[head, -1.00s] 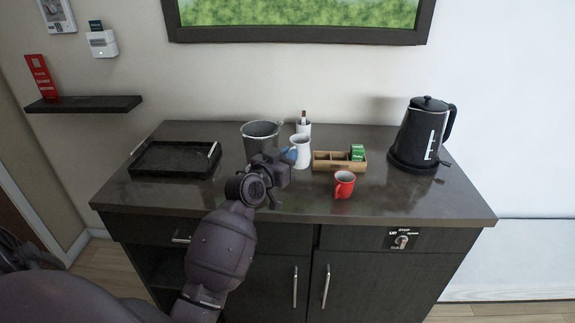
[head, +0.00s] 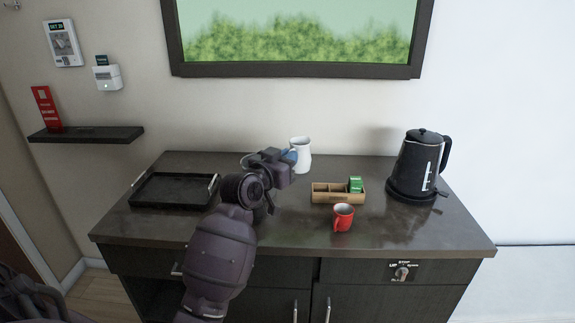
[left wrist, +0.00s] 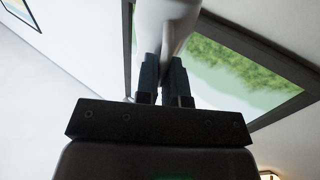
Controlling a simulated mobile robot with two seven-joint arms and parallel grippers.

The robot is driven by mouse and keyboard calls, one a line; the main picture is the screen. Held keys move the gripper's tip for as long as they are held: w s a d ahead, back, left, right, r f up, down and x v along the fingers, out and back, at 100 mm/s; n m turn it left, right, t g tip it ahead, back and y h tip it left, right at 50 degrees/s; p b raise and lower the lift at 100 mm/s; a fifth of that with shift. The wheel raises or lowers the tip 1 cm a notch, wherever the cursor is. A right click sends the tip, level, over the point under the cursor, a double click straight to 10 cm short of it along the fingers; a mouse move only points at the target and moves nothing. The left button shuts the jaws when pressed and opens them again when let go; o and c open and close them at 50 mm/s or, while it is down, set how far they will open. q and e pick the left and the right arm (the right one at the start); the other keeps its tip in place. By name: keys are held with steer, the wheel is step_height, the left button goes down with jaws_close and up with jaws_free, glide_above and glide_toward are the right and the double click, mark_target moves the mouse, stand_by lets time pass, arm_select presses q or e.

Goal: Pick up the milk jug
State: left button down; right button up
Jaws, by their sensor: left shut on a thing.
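The white milk jug (head: 302,153) is upright in the head view and appears raised above the countertop. My left gripper (head: 290,157) is at the jug's left side and is shut on it. In the left wrist view the pale jug (left wrist: 166,22) rises from between the two dark fingers (left wrist: 162,75). The fingers hide the part they hold. My right gripper is not in view.
A black tray (head: 150,189) lies on the left of the dark countertop (head: 285,235). A wooden organizer (head: 322,194), red mug (head: 343,217) and black kettle (head: 416,163) stand to the right. A framed picture (head: 300,70) hangs behind. The front middle is clear.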

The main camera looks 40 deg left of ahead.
arm_select(q)
steer(key=shift+r, duration=0.65)
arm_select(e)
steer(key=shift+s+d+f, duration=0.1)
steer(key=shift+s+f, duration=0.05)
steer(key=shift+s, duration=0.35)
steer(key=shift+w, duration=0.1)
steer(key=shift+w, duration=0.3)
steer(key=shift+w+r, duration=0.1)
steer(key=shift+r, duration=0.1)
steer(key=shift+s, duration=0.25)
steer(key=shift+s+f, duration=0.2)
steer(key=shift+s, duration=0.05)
